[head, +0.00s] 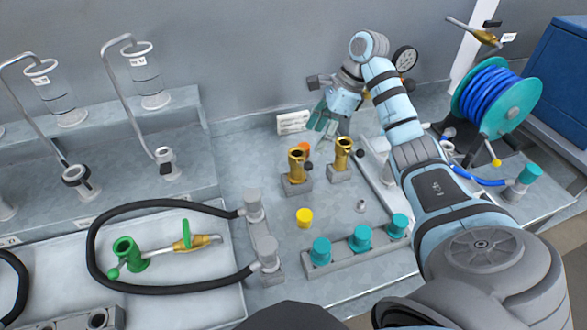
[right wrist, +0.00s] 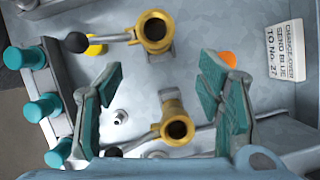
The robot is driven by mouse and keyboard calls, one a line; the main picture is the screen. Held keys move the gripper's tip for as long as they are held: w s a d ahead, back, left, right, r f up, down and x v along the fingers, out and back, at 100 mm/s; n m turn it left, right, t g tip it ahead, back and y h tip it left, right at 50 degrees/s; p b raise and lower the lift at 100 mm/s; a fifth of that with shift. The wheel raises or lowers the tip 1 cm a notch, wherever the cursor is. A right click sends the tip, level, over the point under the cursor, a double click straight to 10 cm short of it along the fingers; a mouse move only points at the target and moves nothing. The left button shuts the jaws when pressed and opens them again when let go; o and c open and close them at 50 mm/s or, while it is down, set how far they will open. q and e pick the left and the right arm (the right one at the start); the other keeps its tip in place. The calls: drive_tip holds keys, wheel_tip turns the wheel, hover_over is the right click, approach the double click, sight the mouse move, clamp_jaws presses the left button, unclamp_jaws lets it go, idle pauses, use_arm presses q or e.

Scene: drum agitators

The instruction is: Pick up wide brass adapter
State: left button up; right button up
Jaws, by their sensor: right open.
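Two brass adapters with dark ball-ended levers stand upright on grey blocks. The left one (head: 297,165) looks slightly wider than the right one (head: 342,152). In the right wrist view the wider one (right wrist: 155,32) is at the top and the other (right wrist: 175,125) is lower, between the fingers in the picture. My right gripper (head: 325,122) is open and empty, behind and above the adapters. Its teal fingers (right wrist: 162,85) are spread, touching neither adapter. My left gripper is not in view.
A yellow cap (head: 304,218) and a row of teal caps (head: 362,238) stand in front of the adapters. An orange piece (head: 303,148) and a sign (head: 293,122) are behind. A black hose (head: 150,206) loops at left; a blue hose reel (head: 492,97) is at right.

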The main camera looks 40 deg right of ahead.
sight(298, 167)
drive_tip(key=b+x, duration=0.2)
drive_tip(key=x, duration=0.1)
drive_tip(key=s+b+x, duration=0.1)
drive_tip(key=x, duration=0.1)
drive_tip(key=shift+a+f+b, duration=0.15)
drive_tip(key=shift+a+b, duration=0.2)
drive_tip(key=b+x, duration=0.2)
drive_tip(key=x, duration=0.1)
drive_tip(key=w+b+x, duration=0.1)
drive_tip(key=x, duration=0.3)
drive_tip(key=shift+d+b, duration=0.1)
drive_tip(key=shift+b, duration=0.3)
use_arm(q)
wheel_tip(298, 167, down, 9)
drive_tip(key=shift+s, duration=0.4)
use_arm(e)
drive_tip(key=shift+c, duration=0.6)
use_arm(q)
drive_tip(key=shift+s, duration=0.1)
use_arm(e)
clamp_jaws()
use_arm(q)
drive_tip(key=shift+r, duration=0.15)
use_arm(e)
drive_tip(key=shift+w+r, duration=0.1)
drive_tip(key=shift+r, duration=0.1)
